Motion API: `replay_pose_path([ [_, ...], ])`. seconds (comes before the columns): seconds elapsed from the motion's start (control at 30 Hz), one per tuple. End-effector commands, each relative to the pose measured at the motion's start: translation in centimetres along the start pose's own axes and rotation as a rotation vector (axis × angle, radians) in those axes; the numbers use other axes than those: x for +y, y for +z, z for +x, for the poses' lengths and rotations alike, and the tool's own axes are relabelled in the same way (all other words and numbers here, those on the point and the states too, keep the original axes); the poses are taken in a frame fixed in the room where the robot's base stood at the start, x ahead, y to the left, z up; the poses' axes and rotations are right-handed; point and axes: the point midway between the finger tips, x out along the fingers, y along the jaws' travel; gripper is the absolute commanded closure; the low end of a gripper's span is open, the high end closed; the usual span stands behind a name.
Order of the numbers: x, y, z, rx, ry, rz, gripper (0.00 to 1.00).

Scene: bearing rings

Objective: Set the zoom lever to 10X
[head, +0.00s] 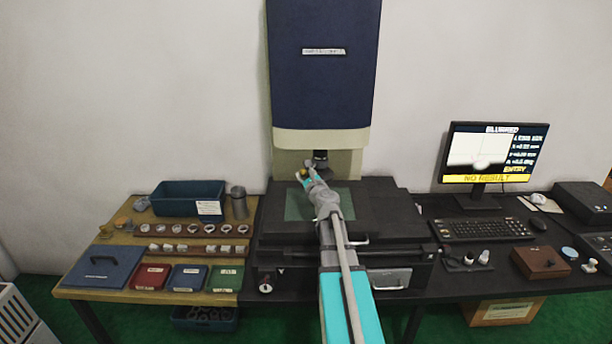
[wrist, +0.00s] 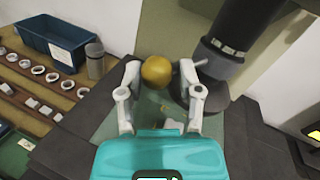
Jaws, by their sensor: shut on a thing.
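The zoom lever's round golden knob (wrist: 156,72) sits between the fingers of my gripper (wrist: 159,76) in the wrist view. My gripper is shut on this knob. The dark lens barrel (wrist: 246,25) is at the upper right, with a grey ring bearing small pale labels (wrist: 226,48) that are too small to read. A wide black ring (wrist: 212,98) is at its lower end. In the head view my gripper (head: 306,177) is just left of the lens (head: 320,157), below the blue-and-cream machine head (head: 325,80). The lever's stem is largely hidden, and I cannot tell its setting.
The glass stage (head: 345,203) lies below my gripper. The monitor (head: 494,153) on the right reads "BLURRED" and "NO RESULT". On the left bench are a blue bin (head: 175,197), a grey cylinder (head: 239,203), several rings (head: 193,229) and coloured boxes (head: 188,278).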

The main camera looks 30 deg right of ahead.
Motion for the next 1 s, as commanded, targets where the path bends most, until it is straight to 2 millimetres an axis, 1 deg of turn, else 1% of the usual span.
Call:
replay_pose_path([
  [0.03, 0.32, 0.13, 0.79, -0.005, 0.015, 0.001, 1.0],
  [0.43, -0.06, 0.01, 1.04, -0.005, 0.013, 0.002, 1.0],
  [0.47, -0.08, 0.0, 1.05, -0.005, 0.013, 0.002, 0.52],
  [0.5, -0.11, -0.01, 1.06, -0.004, 0.012, 0.002, 0.44],
  [0.6, -0.22, -0.05, 1.02, -0.004, 0.011, 0.001, 0.27],
  [1.0, -0.44, -0.15, 0.5, -0.002, 0.005, 0.001, 0.27],
])
